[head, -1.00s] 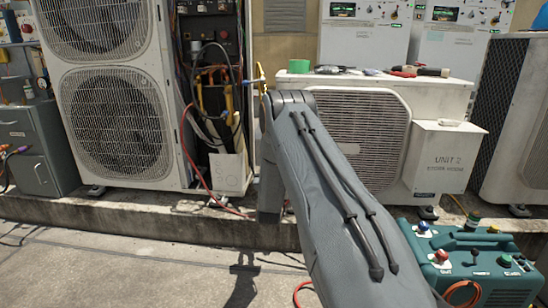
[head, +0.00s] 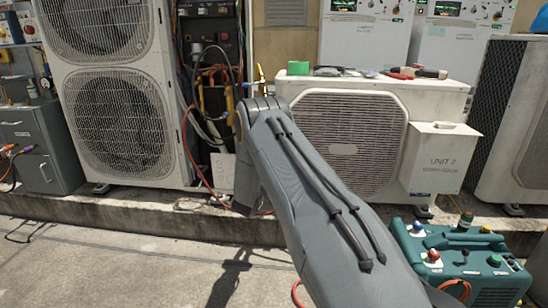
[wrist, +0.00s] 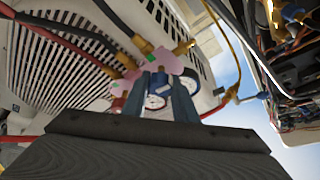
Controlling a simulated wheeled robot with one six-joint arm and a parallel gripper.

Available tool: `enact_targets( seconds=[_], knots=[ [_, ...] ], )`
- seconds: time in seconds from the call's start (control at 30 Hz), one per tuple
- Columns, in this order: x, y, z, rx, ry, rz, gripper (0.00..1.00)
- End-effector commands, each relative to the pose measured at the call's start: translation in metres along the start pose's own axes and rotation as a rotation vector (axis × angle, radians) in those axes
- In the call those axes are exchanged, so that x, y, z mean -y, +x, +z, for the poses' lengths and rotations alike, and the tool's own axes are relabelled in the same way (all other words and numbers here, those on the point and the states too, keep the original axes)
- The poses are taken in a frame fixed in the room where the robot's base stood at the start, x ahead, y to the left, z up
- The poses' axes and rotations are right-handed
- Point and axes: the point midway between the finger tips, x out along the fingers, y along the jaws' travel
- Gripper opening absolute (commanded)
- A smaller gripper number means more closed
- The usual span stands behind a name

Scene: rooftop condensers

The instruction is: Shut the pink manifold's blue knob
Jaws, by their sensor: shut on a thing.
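In the wrist view the pink manifold (wrist: 168,56) is ahead of my gripper (wrist: 160,78), with hoses and brass fittings attached. The blue knob (wrist: 159,83) shows between the two fingers, which are shut on it. A white-faced gauge (wrist: 155,102) sits just below the knob, and a second gauge (wrist: 190,85) is to its right. How far the knob is turned cannot be told. In the head view my arm hides the manifold, the knob and my gripper.
Red, black and yellow hoses run beside the manifold; a red hose (wrist: 84,53) crosses the condenser grille. In the head view an opened condenser with bare wiring (head: 213,90) stands behind my arm. A teal machine (head: 470,262) sits at the lower right. Open floor is at the lower left.

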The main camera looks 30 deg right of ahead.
Motion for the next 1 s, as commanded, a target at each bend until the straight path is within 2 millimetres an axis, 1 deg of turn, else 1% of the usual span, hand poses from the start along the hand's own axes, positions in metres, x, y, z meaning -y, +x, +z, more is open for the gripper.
enact_targets(
  seconds=[1.0],
  knots=[
    [0.0003,-0.0005,-0.0011,0.001,0.889,0.372,0.03]
  ],
)
